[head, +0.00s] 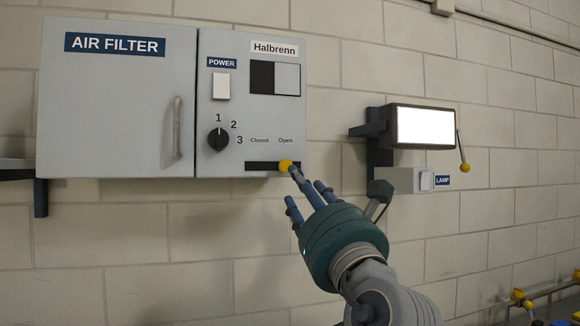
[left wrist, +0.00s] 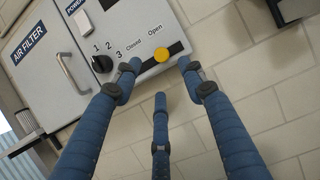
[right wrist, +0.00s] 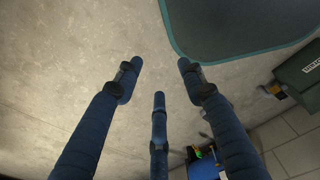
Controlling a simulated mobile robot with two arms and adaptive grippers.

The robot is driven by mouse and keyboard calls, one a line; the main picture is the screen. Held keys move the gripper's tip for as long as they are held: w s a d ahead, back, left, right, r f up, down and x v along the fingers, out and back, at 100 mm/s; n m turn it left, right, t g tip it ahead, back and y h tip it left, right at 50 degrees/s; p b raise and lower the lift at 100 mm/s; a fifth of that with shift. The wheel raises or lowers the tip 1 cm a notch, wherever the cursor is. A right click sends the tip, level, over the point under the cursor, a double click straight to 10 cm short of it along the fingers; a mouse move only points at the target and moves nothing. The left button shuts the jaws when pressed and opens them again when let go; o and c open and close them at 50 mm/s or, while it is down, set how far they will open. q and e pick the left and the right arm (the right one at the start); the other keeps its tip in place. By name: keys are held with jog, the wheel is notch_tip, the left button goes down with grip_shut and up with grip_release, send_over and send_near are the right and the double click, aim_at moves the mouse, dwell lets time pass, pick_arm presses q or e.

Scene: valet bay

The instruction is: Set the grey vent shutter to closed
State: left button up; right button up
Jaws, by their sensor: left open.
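The grey vent shutter (head: 287,79) shows in the window under the "Halbrenn" label, its grey half on the right and a black half on the left. Below, a yellow slider knob (head: 285,166) sits at the right end of a dark slot (head: 262,167), under "Open"; "Closed" is to its left. The knob also shows in the left wrist view (left wrist: 162,54), ahead of and between the spread fingertips. My left gripper (head: 305,186) is open just below and right of the knob; I cannot tell if a finger touches it. My right gripper (right wrist: 158,75) is open and empty.
The panel also has a black dial (head: 218,139), a white power switch (head: 221,86) and a door handle (head: 177,128). A lit lamp (head: 425,127) with a lever stands on the wall to the right. The wall below the box is clear.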

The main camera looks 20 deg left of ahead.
aim_at(286, 166)
pick_arm(q)
jog(key=p+x, duration=0.4)
jog(key=x, duration=0.5)
jog(key=shift+a, duration=0.1)
jog(key=shift+w+a+p, duration=0.25)
jog(key=shift+w+p, duration=0.1)
jog(key=shift+w, duration=0.15)
jog(key=shift+s+r, duration=0.1)
grip_shut()
